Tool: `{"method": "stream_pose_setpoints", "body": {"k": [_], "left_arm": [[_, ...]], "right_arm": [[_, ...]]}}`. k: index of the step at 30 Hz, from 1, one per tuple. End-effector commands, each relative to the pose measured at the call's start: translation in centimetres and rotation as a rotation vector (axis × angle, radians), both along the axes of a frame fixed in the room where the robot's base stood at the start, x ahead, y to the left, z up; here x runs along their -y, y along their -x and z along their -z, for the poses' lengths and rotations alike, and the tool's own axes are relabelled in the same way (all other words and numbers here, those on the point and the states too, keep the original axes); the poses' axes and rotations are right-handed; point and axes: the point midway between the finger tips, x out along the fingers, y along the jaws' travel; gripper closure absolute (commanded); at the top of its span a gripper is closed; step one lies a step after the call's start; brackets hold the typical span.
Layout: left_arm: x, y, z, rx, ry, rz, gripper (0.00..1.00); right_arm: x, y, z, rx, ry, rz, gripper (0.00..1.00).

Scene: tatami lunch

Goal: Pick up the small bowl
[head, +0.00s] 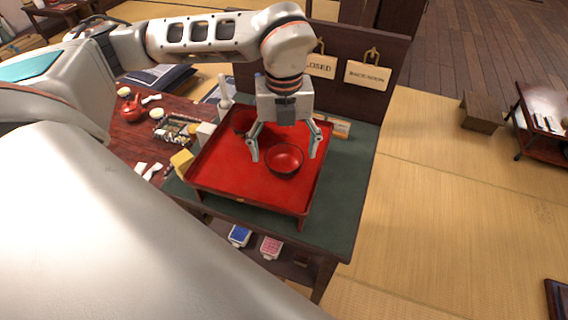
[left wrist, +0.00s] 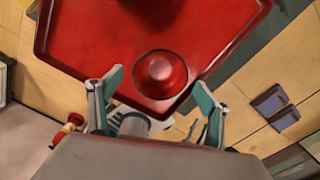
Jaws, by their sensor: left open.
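A small red bowl with a dark rim (head: 285,160) stands on a red tray (head: 222,172), towards the tray's right side. It also shows in the left wrist view (left wrist: 160,74), near the edge of the tray (left wrist: 90,32). My left gripper (head: 284,157) points down over the bowl, open and empty. In the head view its fingers appear on either side of the bowl. In the left wrist view the fingertips (left wrist: 158,85) also flank it in the picture. I cannot tell how high they are above the tray. My right gripper is in neither view.
A second dark red bowl (head: 242,122) sits on the tray's far left, partly hidden. The tray stands on a green-topped table (head: 345,165). A sign board (head: 352,48) rises behind. A yellow block (head: 182,162) and a white bottle (head: 224,92) stand beside the tray.

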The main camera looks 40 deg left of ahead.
Motion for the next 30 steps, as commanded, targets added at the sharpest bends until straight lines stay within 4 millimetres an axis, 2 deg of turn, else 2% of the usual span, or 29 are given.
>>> {"method": "stream_pose_setpoints", "body": {"k": [3, 6, 14, 15, 19, 20, 30], "left_arm": [[0.0, 0.0, 1.8, -0.005, 0.000, 0.000, 0.22], [0.0, 0.0, 2.7, -0.002, 0.000, 0.000, 0.22], [0.0, -0.1, 2.9, -0.001, 0.001, 0.000, 0.22], [0.0, -0.1, 2.9, -0.001, 0.001, 0.000, 0.28], [0.0, 0.0, 2.9, -0.001, 0.001, 0.000, 0.61], [0.0, 0.0, 2.9, -0.001, 0.001, 0.000, 0.65], [0.0, -0.1, 2.8, -0.001, 0.001, 0.000, 0.65]], "right_arm": [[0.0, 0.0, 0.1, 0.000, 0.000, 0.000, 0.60], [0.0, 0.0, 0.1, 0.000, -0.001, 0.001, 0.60], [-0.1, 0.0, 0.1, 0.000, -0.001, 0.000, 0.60], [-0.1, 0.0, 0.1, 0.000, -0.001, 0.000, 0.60], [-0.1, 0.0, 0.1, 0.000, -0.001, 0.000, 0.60], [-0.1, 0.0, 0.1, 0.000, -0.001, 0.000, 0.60], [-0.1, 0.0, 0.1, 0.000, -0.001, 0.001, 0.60]]}}
